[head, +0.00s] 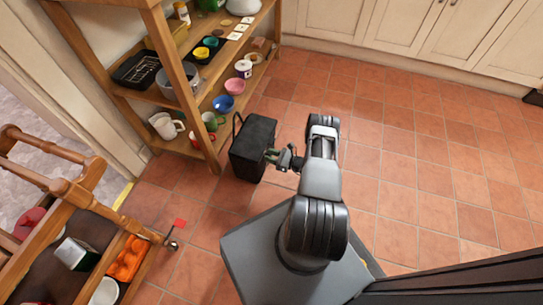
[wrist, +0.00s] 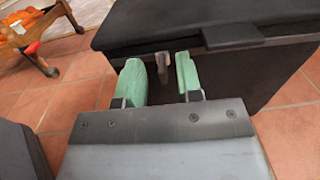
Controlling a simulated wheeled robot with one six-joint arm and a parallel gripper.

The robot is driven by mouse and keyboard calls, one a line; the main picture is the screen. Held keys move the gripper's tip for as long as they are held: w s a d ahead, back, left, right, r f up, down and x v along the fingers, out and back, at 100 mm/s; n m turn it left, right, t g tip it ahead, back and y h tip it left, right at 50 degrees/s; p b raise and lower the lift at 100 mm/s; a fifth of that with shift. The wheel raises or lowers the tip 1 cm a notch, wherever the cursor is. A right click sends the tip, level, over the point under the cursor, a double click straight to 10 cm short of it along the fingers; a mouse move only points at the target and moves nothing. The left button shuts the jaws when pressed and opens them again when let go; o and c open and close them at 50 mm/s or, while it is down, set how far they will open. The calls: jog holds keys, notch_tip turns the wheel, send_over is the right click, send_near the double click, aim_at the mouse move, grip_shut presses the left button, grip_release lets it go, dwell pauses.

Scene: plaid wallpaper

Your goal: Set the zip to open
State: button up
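A black box-shaped bag (head: 250,150) stands on the tiled floor beside the wooden shelf, with a thin handle loop at its left. In the wrist view the bag (wrist: 272,72) fills the upper right, with a dark tab (wrist: 232,36) at its lid edge. A small brownish piece (wrist: 162,62), possibly the zip's pull, hangs below the lid edge. My gripper (head: 275,157) is at the bag's right side. In the wrist view its green fingers (wrist: 161,78) are apart, with the small piece showing in the gap, seemingly just beyond the tips. I cannot tell if they touch it.
A wooden shelf (head: 180,75) with bowls, mugs and jars stands behind and left of the bag. A wooden cart (head: 85,195) with an orange tray (head: 127,258) is at the lower left. Cream cabinets (head: 420,30) line the back. The tiled floor at right is clear.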

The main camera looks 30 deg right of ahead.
jog(key=p+v, duration=0.2)
jog(key=v, duration=1.1)
jog(key=shift+s+d, duration=0.25)
